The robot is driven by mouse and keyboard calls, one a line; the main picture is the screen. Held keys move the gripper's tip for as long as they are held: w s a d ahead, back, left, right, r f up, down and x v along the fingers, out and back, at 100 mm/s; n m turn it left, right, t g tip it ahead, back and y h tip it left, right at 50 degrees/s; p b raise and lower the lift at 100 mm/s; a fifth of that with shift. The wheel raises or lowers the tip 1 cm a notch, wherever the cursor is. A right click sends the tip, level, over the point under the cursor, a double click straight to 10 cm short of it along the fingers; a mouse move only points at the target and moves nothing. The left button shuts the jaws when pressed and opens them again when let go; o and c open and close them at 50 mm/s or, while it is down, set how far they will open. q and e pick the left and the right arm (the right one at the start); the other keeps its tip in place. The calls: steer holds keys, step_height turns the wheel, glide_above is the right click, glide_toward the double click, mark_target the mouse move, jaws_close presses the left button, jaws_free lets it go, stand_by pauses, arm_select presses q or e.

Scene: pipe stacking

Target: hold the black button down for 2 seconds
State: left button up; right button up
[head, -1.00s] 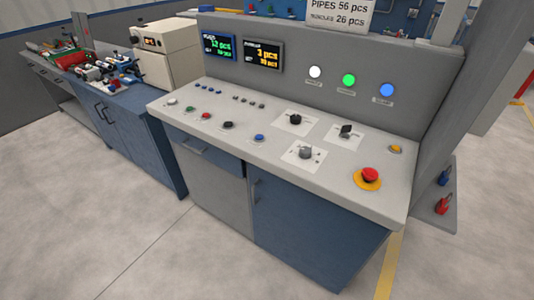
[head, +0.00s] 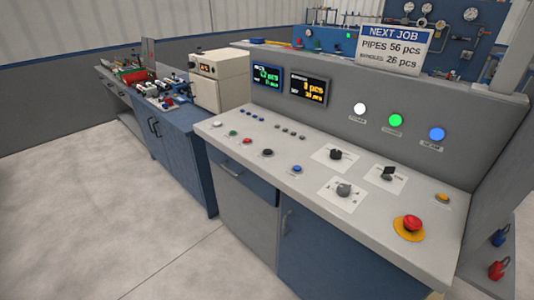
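The black button (head: 267,153) sits on the light grey console top (head: 300,190), in the front row of buttons. The red button (head: 248,141) is to its left and the blue button (head: 297,169) is to its right. Nothing touches or covers the black button. Neither of my grippers shows in the head view.
Green (head: 233,133) and white (head: 218,124) buttons continue the row leftward. Black knobs, a grey knob (head: 343,190) and a red emergency stop (head: 411,224) are on the right. A blue workbench (head: 180,135) with tools stands at left. The floor in front is clear.

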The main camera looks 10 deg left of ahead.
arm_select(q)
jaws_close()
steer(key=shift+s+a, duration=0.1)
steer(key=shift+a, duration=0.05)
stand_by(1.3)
